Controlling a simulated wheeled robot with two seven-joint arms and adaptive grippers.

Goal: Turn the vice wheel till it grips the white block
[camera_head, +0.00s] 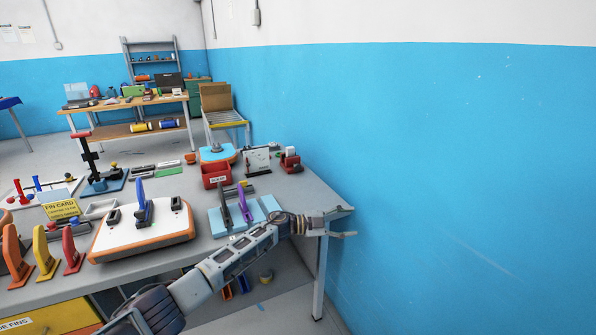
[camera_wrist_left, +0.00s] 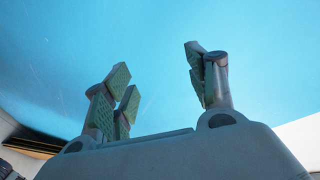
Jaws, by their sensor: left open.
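A small red and dark device (camera_head: 290,163), which looks like the vice, stands at the far right corner of the workbench. A small pale piece (camera_head: 290,151) shows at its top; I cannot tell if it is the white block or whether it is gripped. The wheel is too small to make out. My left gripper (camera_head: 352,221) is open and empty, past the bench's right edge and nearer to me than the vice, clear of it. In the left wrist view its green-padded fingers (camera_wrist_left: 160,82) stand apart before the blue wall. My right gripper is out of view.
The blue wall (camera_head: 450,180) fills the right side.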

